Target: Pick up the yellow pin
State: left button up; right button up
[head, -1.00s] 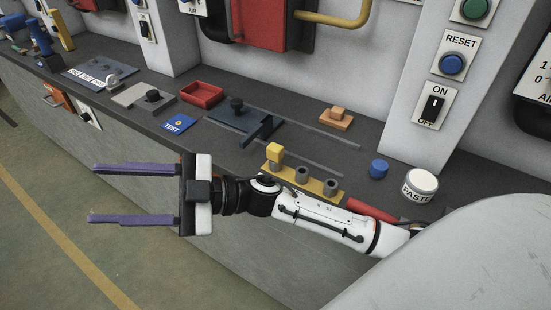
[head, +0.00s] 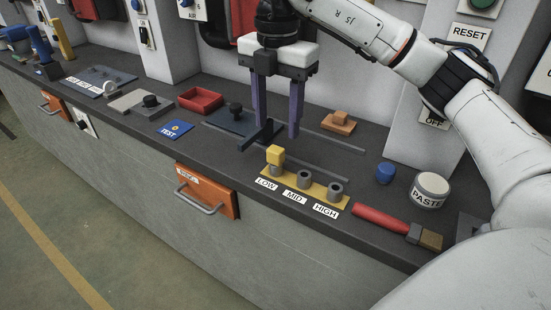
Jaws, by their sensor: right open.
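The yellow pin (head: 275,155) stands upright in the grey socket over the LOW label, at the left end of a yellow base strip (head: 318,192). Two more grey sockets on the strip, over MID (head: 304,179) and HIGH (head: 335,191), look empty. My right gripper (head: 274,140) points down with its two purple fingers apart and nothing between them. In the picture its fingertips appear just above and beside the pin; the gripper seems to be behind the pin, apart from it. My left gripper is out of view.
A dark sliding block with a knob (head: 235,117) sits near the left finger. A red tray (head: 200,99), an orange block (head: 339,122), a blue cap (head: 385,173), a PASTE tin (head: 430,190) and a red-handled brush (head: 385,219) surround the strip. An orange drawer (head: 207,190) is below.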

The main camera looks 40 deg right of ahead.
aim_at(276, 149)
jog(key=f, duration=0.9)
jog(key=shift+w, duration=0.25)
jog(key=shift+r, duration=0.1)
grip_shut()
